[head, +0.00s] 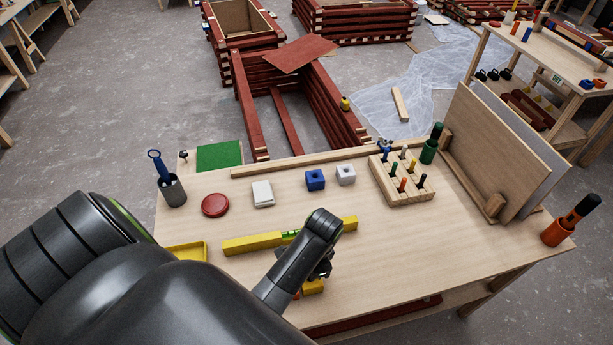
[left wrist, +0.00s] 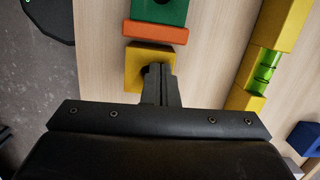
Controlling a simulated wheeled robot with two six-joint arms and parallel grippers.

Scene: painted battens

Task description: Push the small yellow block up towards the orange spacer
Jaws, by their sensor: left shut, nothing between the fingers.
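The small yellow block (left wrist: 134,67) lies on the bench just below the orange spacer (left wrist: 155,32) in the left wrist view. Their facing edges are very close; I cannot tell if they touch. A green block (left wrist: 172,12) lies against the spacer's far side. My left gripper (left wrist: 157,70) is shut and empty, its fingertips over or against the yellow block, hiding part of it. In the head view the left gripper (head: 319,271) partly hides the yellow block (head: 314,287), with a bit of orange (head: 296,296) beside it. My right gripper is not in view.
A yellow spirit level (head: 255,243) lies just behind, also in the left wrist view (left wrist: 284,25). Further back are a red disc (head: 215,205), white box (head: 263,194), blue block (head: 315,180) and peg block (head: 402,182). The bench's right front is clear.

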